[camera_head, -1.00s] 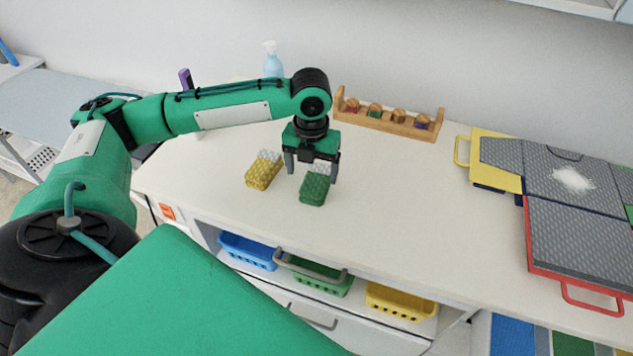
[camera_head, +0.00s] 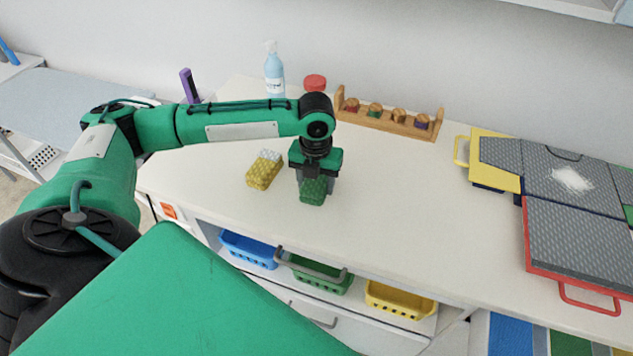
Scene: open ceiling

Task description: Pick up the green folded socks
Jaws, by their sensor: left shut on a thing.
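The green folded socks (camera_head: 313,192) lie on the white tabletop near its front edge, left of the middle. My left gripper (camera_head: 316,184) is over them from above, shut on them with its fingers on either side. The gripper hides the rear part of the socks. The yellow folded socks (camera_head: 264,170), with a white end, lie just to the left, apart from the gripper. My right gripper is not in view.
Behind stand a blue spray bottle (camera_head: 275,72), a red-topped object (camera_head: 314,83) and a wooden rack (camera_head: 387,116). Grey panels with yellow (camera_head: 489,160) and red frames lie at right. Blue, green (camera_head: 318,276) and yellow baskets sit on the shelf below. The table's middle is clear.

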